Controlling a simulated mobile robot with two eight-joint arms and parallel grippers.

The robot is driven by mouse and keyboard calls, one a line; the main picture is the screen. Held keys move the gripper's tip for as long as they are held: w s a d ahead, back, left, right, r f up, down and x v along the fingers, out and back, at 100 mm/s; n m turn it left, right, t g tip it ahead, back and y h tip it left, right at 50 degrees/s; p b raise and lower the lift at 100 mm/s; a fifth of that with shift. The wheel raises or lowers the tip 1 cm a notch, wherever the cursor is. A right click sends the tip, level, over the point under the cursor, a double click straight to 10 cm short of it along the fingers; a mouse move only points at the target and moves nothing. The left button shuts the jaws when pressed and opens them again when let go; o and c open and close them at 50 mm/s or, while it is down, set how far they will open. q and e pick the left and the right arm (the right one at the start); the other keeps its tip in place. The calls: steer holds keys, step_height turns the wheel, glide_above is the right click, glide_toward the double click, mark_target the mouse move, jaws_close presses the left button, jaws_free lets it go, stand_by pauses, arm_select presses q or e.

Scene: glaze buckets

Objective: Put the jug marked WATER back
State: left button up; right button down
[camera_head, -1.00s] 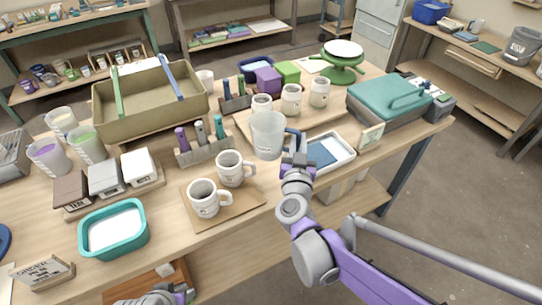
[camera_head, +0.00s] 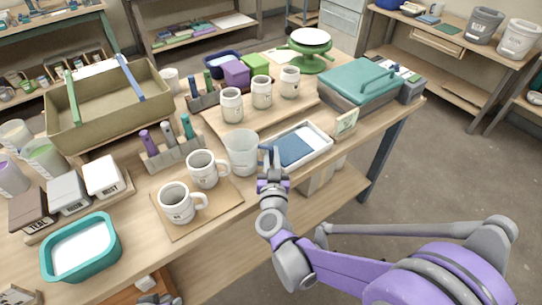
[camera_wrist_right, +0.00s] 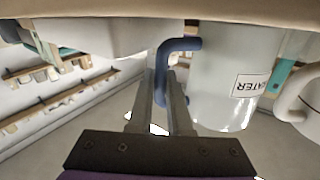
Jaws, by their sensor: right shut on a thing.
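The jug (camera_head: 240,153) is a pale translucent cup with a blue handle. In the head view it is between the white mugs and the white tray. In the right wrist view the jug (camera_wrist_right: 215,90) shows a label ending in "ATER", partly cut off. My right gripper (camera_head: 271,172) is shut on the blue handle, which stands between its fingers in the right wrist view (camera_wrist_right: 168,85). I cannot tell whether the jug's base touches the table. Part of my left gripper (camera_head: 158,299) shows at the bottom edge; its fingers are unclear.
Several labelled cups (camera_head: 262,92) and a marker holder (camera_head: 178,155) stand behind. Some table around the jug is clear.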

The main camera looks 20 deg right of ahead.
steer(key=shift+f, duration=0.15)
steer(key=c, duration=0.8)
jaws_free()
steer(key=shift+c, duration=0.2)
